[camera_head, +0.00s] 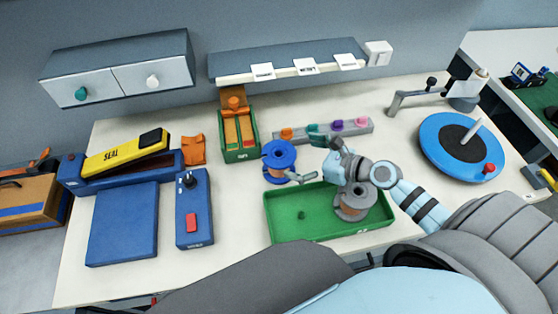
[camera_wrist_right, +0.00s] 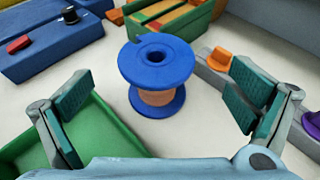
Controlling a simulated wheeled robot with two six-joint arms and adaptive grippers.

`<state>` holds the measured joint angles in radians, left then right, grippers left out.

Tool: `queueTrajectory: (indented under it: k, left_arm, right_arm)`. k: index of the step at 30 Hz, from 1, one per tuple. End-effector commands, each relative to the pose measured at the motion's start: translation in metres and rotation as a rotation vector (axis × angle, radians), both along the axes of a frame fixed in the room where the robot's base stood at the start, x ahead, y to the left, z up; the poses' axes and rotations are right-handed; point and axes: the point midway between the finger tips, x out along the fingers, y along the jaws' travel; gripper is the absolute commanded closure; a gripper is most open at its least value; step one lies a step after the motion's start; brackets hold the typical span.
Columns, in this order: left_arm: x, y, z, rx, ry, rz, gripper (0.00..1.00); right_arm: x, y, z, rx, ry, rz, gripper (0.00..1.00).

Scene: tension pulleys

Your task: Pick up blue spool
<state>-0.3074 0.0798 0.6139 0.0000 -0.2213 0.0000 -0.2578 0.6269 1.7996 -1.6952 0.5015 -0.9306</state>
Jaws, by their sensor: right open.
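The blue spool (camera_head: 280,161) stands upright on the white table, just behind the green tray. It has blue flanges and copper-coloured winding, and it shows whole in the right wrist view (camera_wrist_right: 156,75). My right gripper (camera_head: 305,153) is open and empty, to the right of the spool in the head view. In the right wrist view its two fingers (camera_wrist_right: 160,110) are spread wide, with the spool between and beyond them, apart from both. My left gripper is not in view.
The green tray (camera_head: 290,230) holds a grey-flanged spool (camera_head: 352,208) beneath my right wrist. A grey rack with coloured pegs (camera_head: 358,126) stands behind my gripper. A green box (camera_head: 240,152) and a blue switch box (camera_head: 194,225) lie left of the spool.

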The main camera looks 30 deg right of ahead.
Motion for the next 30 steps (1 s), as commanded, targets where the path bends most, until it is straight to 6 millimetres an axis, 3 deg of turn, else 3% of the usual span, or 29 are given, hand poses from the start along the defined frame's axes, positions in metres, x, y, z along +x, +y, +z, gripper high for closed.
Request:
queueTrajectory:
  k: [7, 13, 20, 30]
  left_arm:
    - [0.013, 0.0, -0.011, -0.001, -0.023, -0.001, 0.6]
    - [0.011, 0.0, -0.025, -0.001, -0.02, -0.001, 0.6]
    - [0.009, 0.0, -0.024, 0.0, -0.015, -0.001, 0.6]
    - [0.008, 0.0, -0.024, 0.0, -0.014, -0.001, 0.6]
  right_arm:
    - [0.024, 0.017, -0.016, 0.001, -0.002, 0.0, 0.0]
    - [0.05, 0.037, -0.033, -0.002, -0.002, 0.001, 0.0]
    - [0.053, 0.038, -0.032, -0.004, 0.0, 0.002, 0.0]
    - [0.053, 0.038, -0.032, -0.004, -0.001, 0.002, 0.53]
